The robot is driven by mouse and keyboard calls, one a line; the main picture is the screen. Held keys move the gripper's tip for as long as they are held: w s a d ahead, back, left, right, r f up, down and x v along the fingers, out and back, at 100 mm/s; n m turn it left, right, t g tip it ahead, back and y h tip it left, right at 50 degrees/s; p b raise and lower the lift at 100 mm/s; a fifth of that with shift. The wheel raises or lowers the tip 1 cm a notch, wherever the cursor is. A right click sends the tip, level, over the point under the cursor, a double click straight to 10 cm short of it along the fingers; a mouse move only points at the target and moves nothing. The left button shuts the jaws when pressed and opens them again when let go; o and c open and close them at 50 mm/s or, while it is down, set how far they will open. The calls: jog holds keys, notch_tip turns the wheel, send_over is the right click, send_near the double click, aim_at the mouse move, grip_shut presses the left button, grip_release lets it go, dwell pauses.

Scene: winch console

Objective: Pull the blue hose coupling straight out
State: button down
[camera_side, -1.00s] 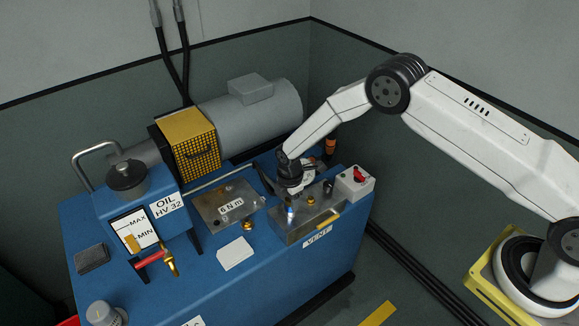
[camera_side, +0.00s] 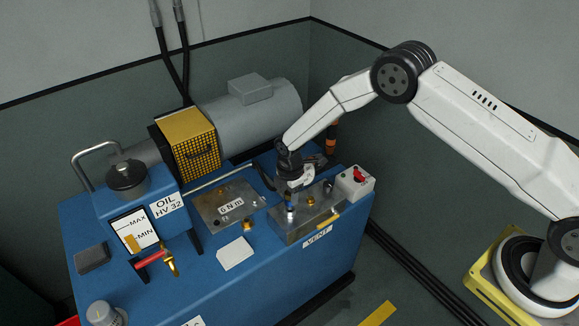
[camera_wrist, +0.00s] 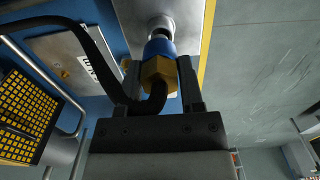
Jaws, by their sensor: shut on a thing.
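The blue hose coupling (camera_wrist: 158,47) shows in the wrist view as a blue collar with a brass hex part and a black hose bending off to the left. My gripper (camera_wrist: 159,70) has one finger on each side of the brass part and is shut on the coupling. Ahead of the blue collar is a silver fitting (camera_wrist: 160,24) on the metal block; I cannot tell whether the two are still joined. In the side view my gripper (camera_side: 291,194) is above the metal block (camera_side: 290,230), with a small blue spot of the coupling below it.
The black hose (camera_wrist: 95,55) runs close beside my gripper. A brass cap (camera_side: 311,201) and a white box with a red knob (camera_side: 357,178) are to the right. A metal plate (camera_side: 222,202) and a yellow cage (camera_side: 190,140) are to the left.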

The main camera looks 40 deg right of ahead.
jog(key=shift+r, duration=0.85)
jog(key=shift+r, duration=1.4)
